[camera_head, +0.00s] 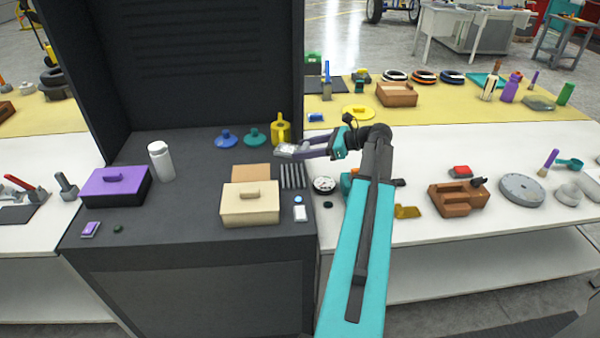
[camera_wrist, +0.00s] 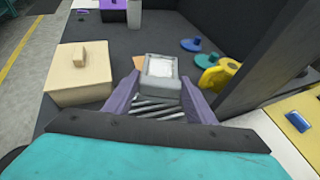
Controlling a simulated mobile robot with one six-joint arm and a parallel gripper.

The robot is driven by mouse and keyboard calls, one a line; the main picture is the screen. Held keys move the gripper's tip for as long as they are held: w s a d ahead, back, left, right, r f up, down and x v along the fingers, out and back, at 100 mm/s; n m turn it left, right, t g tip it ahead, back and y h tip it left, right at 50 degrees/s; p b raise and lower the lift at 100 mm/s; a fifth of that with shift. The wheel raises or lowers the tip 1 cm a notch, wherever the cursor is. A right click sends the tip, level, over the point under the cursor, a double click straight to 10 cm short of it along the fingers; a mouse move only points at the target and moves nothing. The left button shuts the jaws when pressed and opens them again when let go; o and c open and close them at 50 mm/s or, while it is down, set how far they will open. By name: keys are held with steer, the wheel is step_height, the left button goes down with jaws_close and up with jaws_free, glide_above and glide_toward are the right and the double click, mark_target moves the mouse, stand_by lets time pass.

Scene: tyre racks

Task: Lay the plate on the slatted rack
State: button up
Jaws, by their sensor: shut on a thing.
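My gripper (camera_head: 296,148) has purple fingers and is shut on a small grey, squarish plate (camera_head: 286,149). In the wrist view the plate (camera_wrist: 161,87) sits between the two fingertips (camera_wrist: 160,77), with a raised rim and a paler middle. The slatted rack (camera_head: 292,177) has dark and light parallel bars and lies on the dark bench. In the wrist view the rack (camera_wrist: 155,108) shows below and nearer than the plate, partly hidden by it and the fingers. The plate appears held above the bench; its exact height over the rack is hard to tell.
A cream lidded box (camera_head: 250,204) and a flat tan board (camera_head: 251,173) lie left of the rack. A yellow mug (camera_head: 281,130) and teal (camera_head: 255,136) and blue (camera_head: 226,138) knobbed lids stand behind. A dark side wall (camera_wrist: 262,65) rises close to my gripper.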

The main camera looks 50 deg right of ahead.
steer(key=shift+f+p, duration=0.5)
steer(key=shift+f, duration=2.35)
steer(key=shift+f+p, duration=0.4)
steer(key=shift+f, duration=1.5)
steer(key=o, duration=1.4)
steer(key=shift+f, duration=0.15)
steer(key=shift+r+b+v, duration=0.2)
steer(key=shift+b+v, duration=1.25)
steer(key=shift+v, duration=4.65)
